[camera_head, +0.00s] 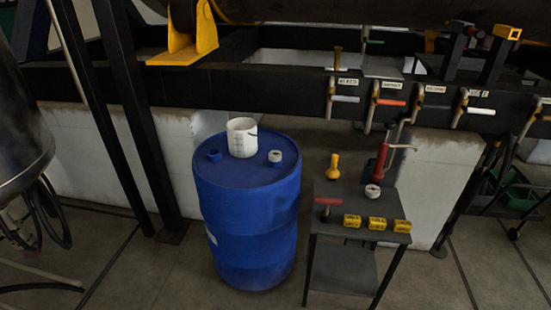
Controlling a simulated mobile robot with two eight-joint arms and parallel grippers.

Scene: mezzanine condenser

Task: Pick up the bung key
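A small T-shaped tool with a red crossbar (328,201), which looks like the bung key, is at the front left of a small dark table (352,205). Its lower part is small and hard to make out. Neither of my grippers shows in the head view, so I cannot see whether they are open or shut. Nothing visible touches the red-barred tool.
Yellow blocks (377,223), a yellow tool (333,167), a white ring-like piece (373,191) and a red hand pump (382,160) share the table. Valves (372,101) line the beam behind. Front floor is clear.

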